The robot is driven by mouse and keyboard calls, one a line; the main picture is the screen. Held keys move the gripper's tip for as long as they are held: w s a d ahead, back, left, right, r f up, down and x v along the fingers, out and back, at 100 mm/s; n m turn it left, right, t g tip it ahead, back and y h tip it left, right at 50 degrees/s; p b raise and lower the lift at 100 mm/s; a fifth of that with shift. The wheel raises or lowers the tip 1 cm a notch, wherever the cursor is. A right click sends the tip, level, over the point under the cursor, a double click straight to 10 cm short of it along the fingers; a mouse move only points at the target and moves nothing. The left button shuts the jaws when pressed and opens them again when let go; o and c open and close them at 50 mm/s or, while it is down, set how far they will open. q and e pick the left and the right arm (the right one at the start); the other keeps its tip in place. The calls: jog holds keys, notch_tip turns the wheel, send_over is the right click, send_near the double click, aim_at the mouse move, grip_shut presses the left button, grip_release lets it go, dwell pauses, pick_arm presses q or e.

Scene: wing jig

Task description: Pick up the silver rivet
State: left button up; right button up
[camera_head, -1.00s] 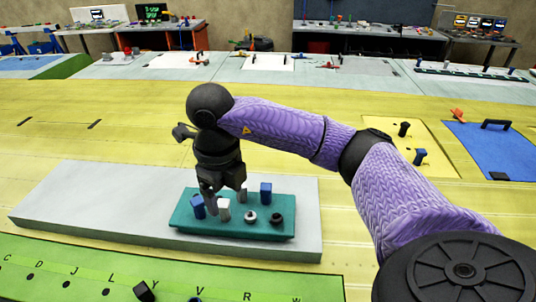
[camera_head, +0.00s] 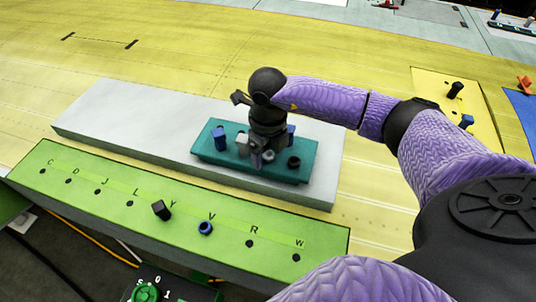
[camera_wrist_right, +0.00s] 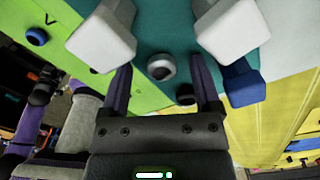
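The silver rivet (camera_head: 269,156), a round piece with a grey rim and dark centre, stands on the teal block (camera_head: 210,160). It also shows in the right wrist view (camera_wrist_right: 161,67). My right gripper (camera_head: 262,159) is low over the block. In its wrist view the two dark fingers (camera_wrist_right: 164,82) are spread apart, with the silver rivet between and just beyond their tips. I cannot tell whether they touch it. The gripper partly hides the block's middle in the head view. My left gripper is not clearly in view.
On the block a blue piece (camera_head: 219,138), a pale square-topped piece (camera_head: 243,145) and a black round piece (camera_head: 294,162) stand close around. The block sits on a grey slab (camera_head: 110,120). A lettered green board (camera_head: 100,180) in front holds a black piece (camera_head: 161,210) and blue ring (camera_head: 205,228).

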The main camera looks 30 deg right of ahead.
grip_shut()
jog(key=shift+d, duration=0.1)
jog(key=shift+r, duration=0.1)
